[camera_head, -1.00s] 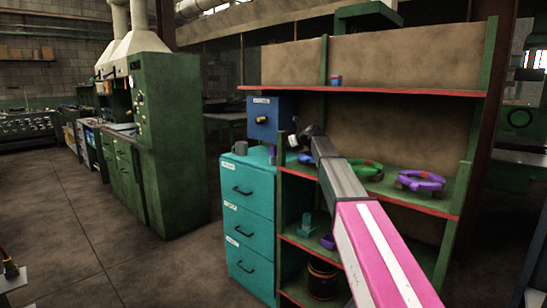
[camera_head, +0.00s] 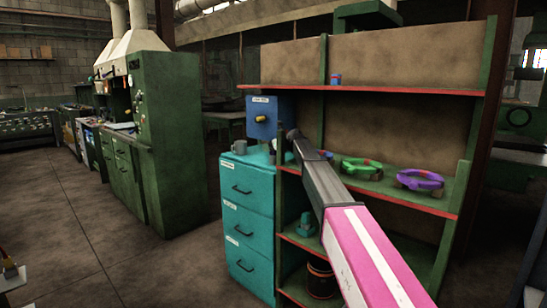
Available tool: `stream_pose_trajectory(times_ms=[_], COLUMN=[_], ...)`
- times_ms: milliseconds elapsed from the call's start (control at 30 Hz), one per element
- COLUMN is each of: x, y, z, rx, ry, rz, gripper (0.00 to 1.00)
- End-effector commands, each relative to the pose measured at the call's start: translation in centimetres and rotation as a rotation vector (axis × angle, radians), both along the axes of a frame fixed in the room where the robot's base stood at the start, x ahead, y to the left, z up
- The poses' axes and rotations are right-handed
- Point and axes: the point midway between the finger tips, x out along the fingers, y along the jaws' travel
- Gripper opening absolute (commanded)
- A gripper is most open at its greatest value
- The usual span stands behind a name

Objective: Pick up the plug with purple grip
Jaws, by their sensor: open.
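No plug with a purple grip can be made out for sure. A purple ring-shaped item (camera_head: 420,179) with dark parts lies at the right end of the middle shelf. A small blue-purple item (camera_head: 327,155) shows just behind my arm on that shelf. My gripper (camera_head: 284,140) is at the far end of my arm, small and dark, at the shelf's left side near the blue box. It is open, and nothing shows in it. My arm hides part of the middle and lower shelves.
A green ring-shaped item (camera_head: 361,168) lies on the middle shelf. A small red-blue item (camera_head: 336,79) sits on the top shelf. Floor at left is clear.

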Motion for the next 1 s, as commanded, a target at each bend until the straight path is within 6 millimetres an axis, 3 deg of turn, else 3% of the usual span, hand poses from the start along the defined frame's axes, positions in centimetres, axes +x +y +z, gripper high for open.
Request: stream_pose_trajectory(times_ms=[133,167,333,733,1000], x=[-0.1,-0.1,-0.1,0.0,0.0], y=[0.0,0.0,0.0,0.0,0.0], z=[0.0,0.0,0.0,0.5,3.8], rx=[0.0,0.0,0.0,0.002,0.002], ry=[0.0,0.0,0.0,-0.001,-0.003], rz=[0.0,0.0,0.0,0.0,0.0], gripper=[0.66,0.59,0.05,0.05,0.05])
